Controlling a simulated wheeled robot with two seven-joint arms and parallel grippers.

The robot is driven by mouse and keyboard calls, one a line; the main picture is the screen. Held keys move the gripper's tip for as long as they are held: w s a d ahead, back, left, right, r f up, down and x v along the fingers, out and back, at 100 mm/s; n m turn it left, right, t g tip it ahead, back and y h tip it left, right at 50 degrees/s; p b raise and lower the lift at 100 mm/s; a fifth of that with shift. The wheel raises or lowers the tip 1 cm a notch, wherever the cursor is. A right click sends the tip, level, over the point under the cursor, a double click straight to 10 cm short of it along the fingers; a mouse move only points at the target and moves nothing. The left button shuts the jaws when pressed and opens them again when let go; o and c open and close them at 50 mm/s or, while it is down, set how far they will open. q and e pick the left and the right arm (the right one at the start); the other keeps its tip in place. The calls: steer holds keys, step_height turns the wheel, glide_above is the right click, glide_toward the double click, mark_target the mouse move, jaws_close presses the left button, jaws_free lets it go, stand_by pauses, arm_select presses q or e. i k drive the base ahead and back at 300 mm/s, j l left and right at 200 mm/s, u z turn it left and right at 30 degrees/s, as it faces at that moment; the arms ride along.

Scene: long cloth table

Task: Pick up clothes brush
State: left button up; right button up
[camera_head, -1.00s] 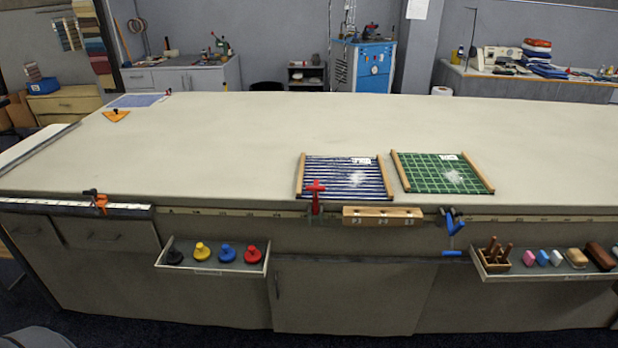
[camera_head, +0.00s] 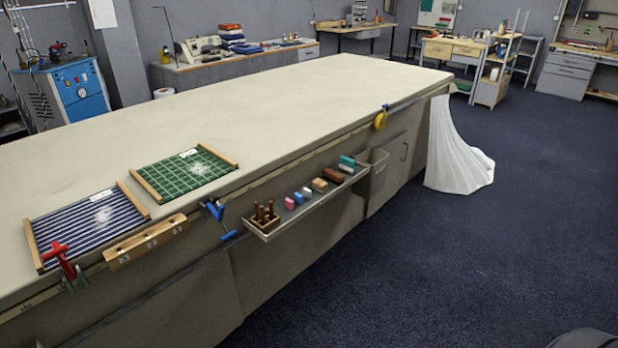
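A shallow grey tray (camera_head: 307,210) hangs on the long table's front side, near the middle of the view. A brown elongated block (camera_head: 333,174) and a smaller tan block (camera_head: 319,184) lie in it; either could be the clothes brush, but they are too small to tell bristles. A teal piece (camera_head: 348,160) lies at the tray's far end. Pink (camera_head: 289,203) and blue-white pieces lie nearer, beside a wooden holder with upright pegs (camera_head: 265,217). Neither of my grippers is in view.
The long cloth table (camera_head: 290,110) fills the left and middle. A striped framed cloth (camera_head: 85,225) and a green one (camera_head: 187,174) lie on it. A grey bin (camera_head: 372,172) hangs beyond the tray. White cloth (camera_head: 455,155) drapes to the floor. The dark carpet (camera_head: 480,260) at right is clear.

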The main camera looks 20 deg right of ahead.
mark_target(330, 175)
steer(key=i+l+u, duration=0.1)
steer(key=l+u, duration=0.75)
steer(key=i+j, duration=0.05)
steer(key=j, duration=0.05)
